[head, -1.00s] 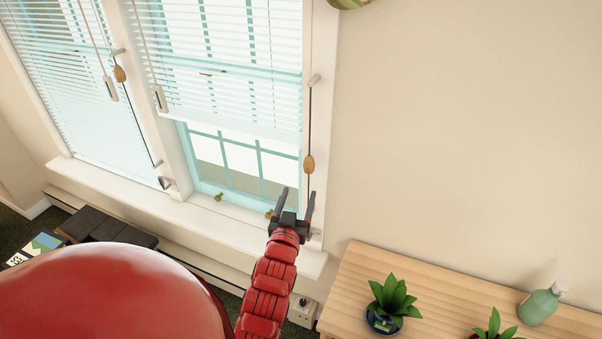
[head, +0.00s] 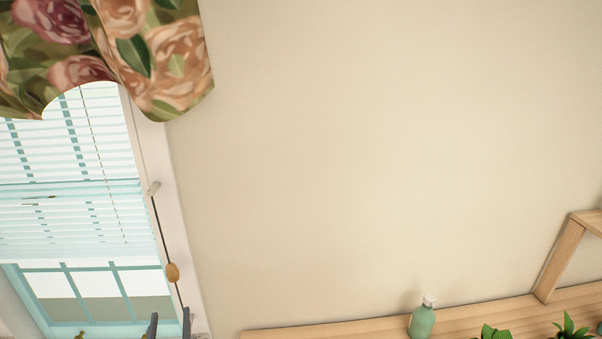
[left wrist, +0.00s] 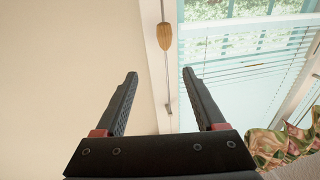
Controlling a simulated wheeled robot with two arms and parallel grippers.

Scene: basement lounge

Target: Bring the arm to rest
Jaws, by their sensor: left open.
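My left gripper (head: 170,326) shows only as two dark fingertips at the bottom edge of the head view, in front of the lower right of the window. In the left wrist view the left gripper (left wrist: 160,98) is open, with nothing between its fingers. Past the fingers hangs a blind cord with a wooden tassel (left wrist: 165,36), apart from them. The tassel also shows in the head view (head: 172,272), above the fingertips. The rest of my left arm is out of the head view. My right gripper is not in view.
The window (head: 70,240) has a half-raised white blind and a floral valance (head: 150,50). A wooden top (head: 370,328) at the bottom right bears a green bottle (head: 422,318), plants (head: 492,332) and a wooden frame (head: 560,260). The wall between is bare.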

